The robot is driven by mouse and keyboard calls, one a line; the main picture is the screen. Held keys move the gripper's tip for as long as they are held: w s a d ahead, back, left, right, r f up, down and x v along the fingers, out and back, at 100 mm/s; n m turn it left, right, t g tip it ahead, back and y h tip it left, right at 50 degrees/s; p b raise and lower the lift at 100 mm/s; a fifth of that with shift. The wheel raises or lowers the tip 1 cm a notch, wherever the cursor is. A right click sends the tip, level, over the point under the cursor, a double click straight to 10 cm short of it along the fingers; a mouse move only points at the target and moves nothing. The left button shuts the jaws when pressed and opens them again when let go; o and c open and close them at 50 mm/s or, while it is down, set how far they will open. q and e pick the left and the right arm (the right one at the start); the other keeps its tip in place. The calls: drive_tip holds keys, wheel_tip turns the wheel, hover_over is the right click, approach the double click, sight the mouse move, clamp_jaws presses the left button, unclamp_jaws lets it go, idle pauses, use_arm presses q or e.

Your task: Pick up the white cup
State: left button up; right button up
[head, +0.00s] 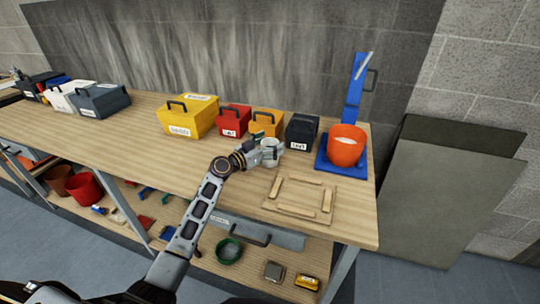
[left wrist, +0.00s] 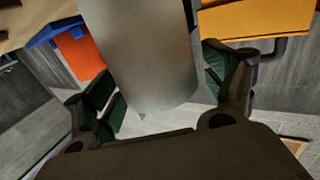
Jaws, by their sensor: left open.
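The white cup (head: 270,154) stands on the wooden workbench, in front of the orange and black boxes. My left gripper (head: 259,147) is at the cup, its arm reaching in from the lower left. In the left wrist view the cup (left wrist: 150,50) is a large pale grey cylinder between the two green-padded fingers of my left gripper (left wrist: 158,82). The fingers are apart, with a gap visible at the right finger; contact at the left one is hard to tell. My right gripper is not in view.
Yellow (head: 188,117), red (head: 234,120), orange (head: 266,122) and black (head: 301,131) boxes line the back of the bench (head: 150,133). An orange pot (head: 346,147) stands on a blue scale right of the cup. A wooden frame (head: 300,199) lies in front. Bins and small items fill the lower shelf.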

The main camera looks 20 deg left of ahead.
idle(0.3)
use_arm(q)
drive_tip(key=c, duration=1.6)
